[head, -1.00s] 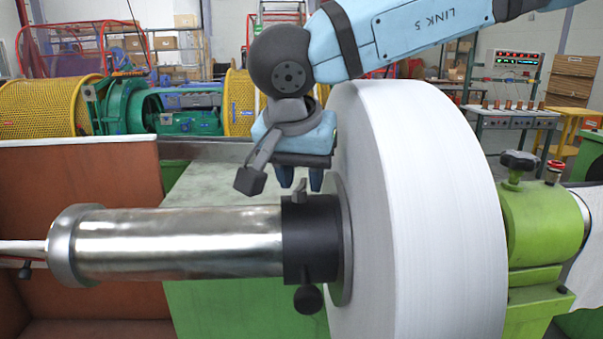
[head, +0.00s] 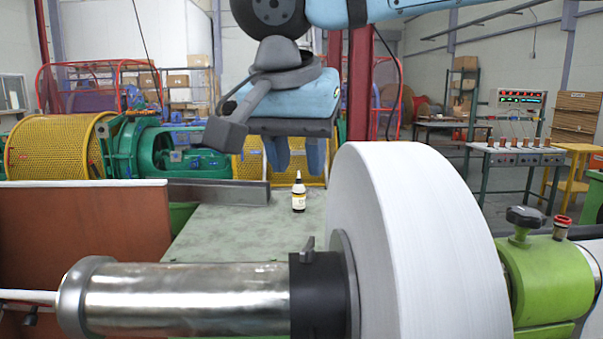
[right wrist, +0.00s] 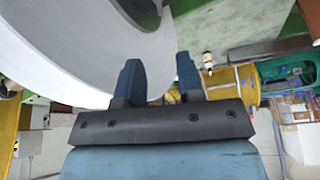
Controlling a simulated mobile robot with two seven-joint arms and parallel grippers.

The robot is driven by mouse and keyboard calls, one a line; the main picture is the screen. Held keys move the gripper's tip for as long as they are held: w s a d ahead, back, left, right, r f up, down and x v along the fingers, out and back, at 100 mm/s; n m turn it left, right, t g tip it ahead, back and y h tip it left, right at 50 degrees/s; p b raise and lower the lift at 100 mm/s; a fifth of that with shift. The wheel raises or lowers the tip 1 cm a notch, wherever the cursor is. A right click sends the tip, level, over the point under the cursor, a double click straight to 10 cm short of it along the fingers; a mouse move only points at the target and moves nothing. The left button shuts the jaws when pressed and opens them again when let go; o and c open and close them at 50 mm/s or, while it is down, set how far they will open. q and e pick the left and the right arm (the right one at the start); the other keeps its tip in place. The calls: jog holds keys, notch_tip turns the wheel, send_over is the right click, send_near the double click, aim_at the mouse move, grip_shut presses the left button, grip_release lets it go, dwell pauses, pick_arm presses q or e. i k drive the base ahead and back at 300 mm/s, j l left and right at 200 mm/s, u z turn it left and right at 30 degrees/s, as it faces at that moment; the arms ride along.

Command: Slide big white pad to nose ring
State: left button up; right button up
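The big white pad (head: 430,240) is a thick white disc on a horizontal steel shaft (head: 190,297). It also fills the upper left of the right wrist view (right wrist: 75,45). A black collar (head: 318,295) with a small lever and a grey flange sits against the pad's left face. Which part is the nose ring I cannot tell; a grey ring (head: 78,297) rims the shaft's left end. My right gripper (head: 296,156) is above and behind the collar, left of the pad's top, fingers pointing down. Its fingers are apart and empty in the right wrist view (right wrist: 158,80). My left gripper is out of view.
A green housing (head: 545,280) with a black knob stands right of the pad. A small bottle (head: 298,192) stands on the pale green surface (head: 235,235) behind the shaft. A brown panel (head: 80,225) is at the left. Open air lies above the shaft.

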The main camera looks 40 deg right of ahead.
aim_at(411, 253)
jog(key=k+j, duration=1.1)
jog(key=k, duration=0.2)
